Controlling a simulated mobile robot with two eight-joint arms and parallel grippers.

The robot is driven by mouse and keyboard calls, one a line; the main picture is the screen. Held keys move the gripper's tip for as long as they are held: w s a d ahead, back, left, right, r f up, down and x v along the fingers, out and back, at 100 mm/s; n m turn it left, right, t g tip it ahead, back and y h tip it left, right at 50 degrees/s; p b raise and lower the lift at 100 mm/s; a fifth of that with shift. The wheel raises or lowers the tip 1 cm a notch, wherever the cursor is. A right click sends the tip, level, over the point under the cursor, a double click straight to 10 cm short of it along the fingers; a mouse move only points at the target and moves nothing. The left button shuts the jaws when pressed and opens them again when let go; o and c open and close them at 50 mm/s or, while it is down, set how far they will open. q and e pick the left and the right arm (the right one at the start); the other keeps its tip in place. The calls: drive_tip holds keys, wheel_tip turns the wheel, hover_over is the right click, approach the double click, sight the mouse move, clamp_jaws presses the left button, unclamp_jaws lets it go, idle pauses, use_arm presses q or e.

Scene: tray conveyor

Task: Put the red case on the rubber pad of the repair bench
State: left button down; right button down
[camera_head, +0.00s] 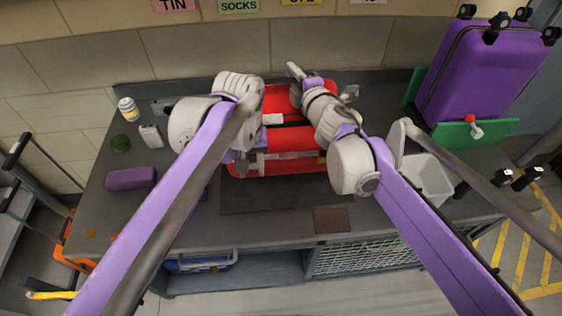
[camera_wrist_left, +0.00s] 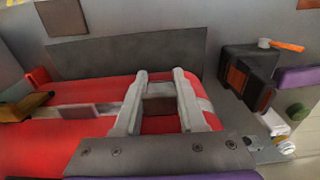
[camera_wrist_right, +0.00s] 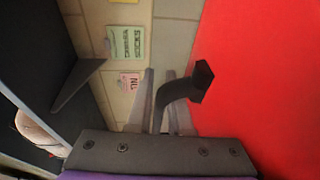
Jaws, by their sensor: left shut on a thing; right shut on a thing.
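The red case (camera_head: 285,165) lies at the middle of the bench, and its red surface fills much of both wrist views. The dark rubber pad (camera_head: 265,198) shows as a strip in front of it; how much lies under the case is hidden. My left gripper (camera_wrist_left: 160,75) is shut on part of the case, with a brownish piece (camera_wrist_left: 158,104) between its fingers. My right gripper (camera_wrist_right: 160,85) is at the case's far side, beside a dark bent handle (camera_wrist_right: 184,92), and is shut on the case. My arms hide parts of the case.
A purple suitcase (camera_head: 475,75) stands on a green stand at the right, near a pale bin (camera_head: 432,180). A purple box (camera_head: 130,178), a green round item (camera_head: 121,144) and a white jar (camera_head: 129,109) sit at the left. A brown square (camera_head: 331,219) lies near the front edge.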

use_arm(q)
drive_tip(key=shift+s+d, duration=0.1)
drive_tip(key=shift+s, duration=0.1)
use_arm(e)
drive_tip(key=shift+s+d+r, duration=0.1)
drive_tip(key=shift+s, duration=0.15)
use_arm(q)
drive_tip(key=shift+w, duration=0.1)
